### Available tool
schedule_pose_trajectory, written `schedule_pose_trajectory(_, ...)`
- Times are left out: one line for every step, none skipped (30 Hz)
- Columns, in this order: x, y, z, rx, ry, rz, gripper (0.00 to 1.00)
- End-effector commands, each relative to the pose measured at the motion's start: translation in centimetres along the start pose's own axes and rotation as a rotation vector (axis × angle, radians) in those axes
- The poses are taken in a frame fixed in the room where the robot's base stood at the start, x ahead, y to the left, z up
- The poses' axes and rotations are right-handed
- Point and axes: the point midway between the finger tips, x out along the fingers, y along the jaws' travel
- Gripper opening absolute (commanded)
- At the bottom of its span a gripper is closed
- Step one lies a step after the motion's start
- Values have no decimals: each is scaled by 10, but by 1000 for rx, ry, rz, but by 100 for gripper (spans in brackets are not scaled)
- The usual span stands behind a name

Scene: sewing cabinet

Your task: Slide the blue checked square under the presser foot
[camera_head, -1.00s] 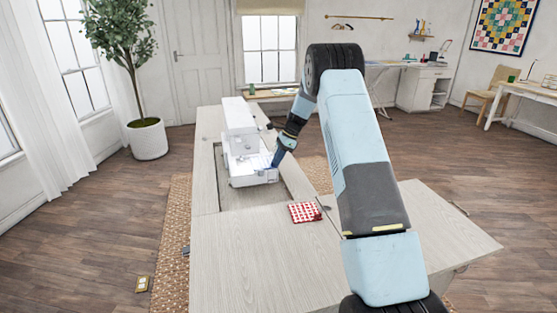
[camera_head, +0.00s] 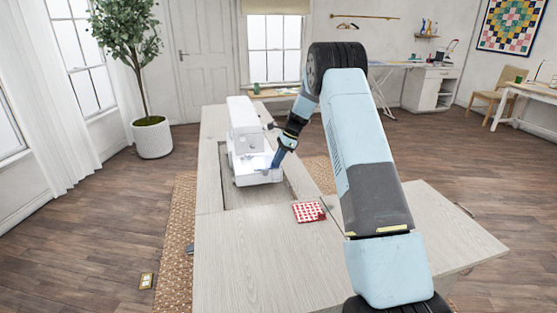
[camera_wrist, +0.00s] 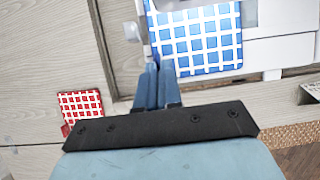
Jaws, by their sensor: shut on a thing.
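The blue checked square (camera_wrist: 197,42) lies flat on the white bed of the sewing machine (camera_head: 243,133) in the wrist view. My gripper (camera_wrist: 152,82) is shut on its left edge, with the fingers close together. In the head view my gripper (camera_head: 277,163) is at the right side of the machine's bed, low over it. The square is too small to make out clearly there. A white machine part overlaps the square's top edge in the wrist view. I cannot tell whether this is the presser foot.
A red checked square (camera_head: 308,211) lies on the wooden cabinet top (camera_head: 260,255), in front of the machine and to its right. It also shows in the wrist view (camera_wrist: 82,105). An opening in the cabinet surrounds the machine. The front cabinet top is mostly clear.

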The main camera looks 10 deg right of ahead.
Motion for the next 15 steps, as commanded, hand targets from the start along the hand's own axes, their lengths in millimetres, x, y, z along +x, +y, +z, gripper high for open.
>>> schedule_pose_trajectory(0,0,1,0,0,0,0)
schedule_pose_trajectory(0,0,1,0,0,0,0)
schedule_pose_trajectory(1,0,2,-1,0,0,0)
schedule_pose_trajectory(1,0,3,-1,0,0,0)
schedule_pose_trajectory(2,0,3,-1,0,0,0)
schedule_pose_trajectory(2,0,4,-1,0,0,0)
schedule_pose_trajectory(2,0,5,-1,0,0,0)
schedule_pose_trajectory(3,0,6,-1,-1,1,0)
schedule_pose_trajectory(4,0,8,-2,-1,1,0)
schedule_pose_trajectory(4,0,9,-2,-1,1,0)
schedule_pose_trajectory(5,0,10,-2,-1,1,0)
schedule_pose_trajectory(6,0,11,-3,-2,2,0)
schedule_pose_trajectory(6,0,12,-4,-2,2,0)
schedule_pose_trajectory(7,0,14,-4,-2,2,0)
schedule_pose_trajectory(7,0,14,-4,-3,3,0)
